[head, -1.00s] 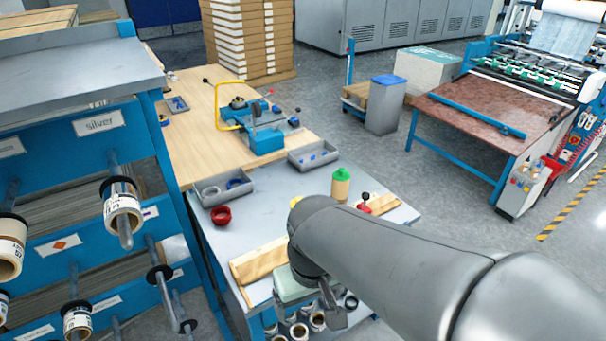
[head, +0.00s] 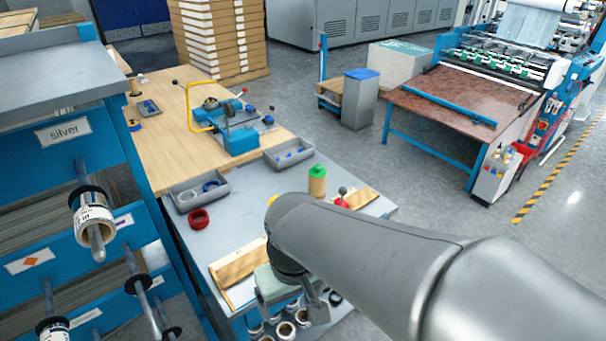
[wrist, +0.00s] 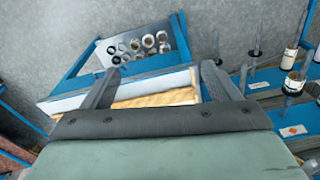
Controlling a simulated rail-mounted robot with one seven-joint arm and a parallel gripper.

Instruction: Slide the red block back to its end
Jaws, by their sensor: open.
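A small red block (head: 342,203) with a dark knob above it stands at the right part of a light wooden board (head: 362,198) on the grey bench. My arm crosses in front of the board's middle and hides part of it. My gripper (head: 316,312) hangs over the bench's front edge, to the left of and nearer than the red block. In the wrist view, my gripper (wrist: 160,70) has its two fingers wide apart with nothing between the tips. The wooden board (wrist: 155,92) lies below and behind them. The red block cannot be made out there.
A green-capped bottle (head: 317,181), a red ring (head: 198,220) and grey trays (head: 288,155) stand on the bench. Several rolls (head: 286,329) sit on a lower shelf. A blue rack (head: 75,185) with roll spindles stands close on the left. Open floor lies to the right.

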